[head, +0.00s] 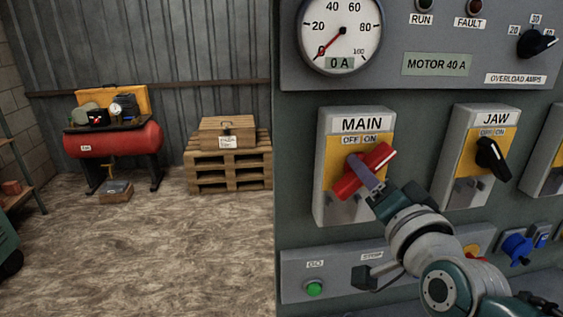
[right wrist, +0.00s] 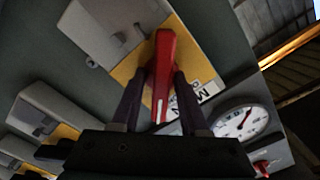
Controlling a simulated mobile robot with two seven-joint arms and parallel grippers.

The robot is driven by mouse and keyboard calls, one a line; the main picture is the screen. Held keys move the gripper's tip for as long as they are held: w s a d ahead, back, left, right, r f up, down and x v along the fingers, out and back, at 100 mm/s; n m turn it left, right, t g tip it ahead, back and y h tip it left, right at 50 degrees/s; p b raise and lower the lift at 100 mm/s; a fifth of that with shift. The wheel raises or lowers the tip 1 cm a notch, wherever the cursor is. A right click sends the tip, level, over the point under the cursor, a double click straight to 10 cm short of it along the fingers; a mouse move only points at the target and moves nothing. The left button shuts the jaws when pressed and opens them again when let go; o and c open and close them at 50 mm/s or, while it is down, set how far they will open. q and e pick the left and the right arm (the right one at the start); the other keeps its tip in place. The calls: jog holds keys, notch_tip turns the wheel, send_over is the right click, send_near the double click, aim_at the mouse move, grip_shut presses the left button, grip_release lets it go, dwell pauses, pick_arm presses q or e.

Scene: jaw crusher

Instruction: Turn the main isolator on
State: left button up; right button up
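The main isolator is a grey box with a yellow plate (head: 347,121) marked MAIN, with OFF and ON labels. Its red handle (head: 380,155) is tilted, its upper end toward the upper right, on the ON side. My right gripper (head: 366,180) reaches it from the lower right. In the right wrist view, the two dark fingers (right wrist: 159,85) lie close on either side of the red handle (right wrist: 164,55) and appear shut on it. The fingers hide part of the handle's middle in the head view. My left gripper is not in view.
The JAW switch (head: 490,155) with a black handle is to the right. The ammeter (head: 341,35) above reads 0 A. A green button (head: 314,288) sits below. A red compressor (head: 115,140) and a wooden crate on pallets (head: 228,160) stand far left on open floor.

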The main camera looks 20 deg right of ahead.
jog(key=shift+o, duration=0.6)
jog(key=b+v, duration=0.1)
jog(key=v, duration=0.9)
jog(key=shift+w, duration=0.1)
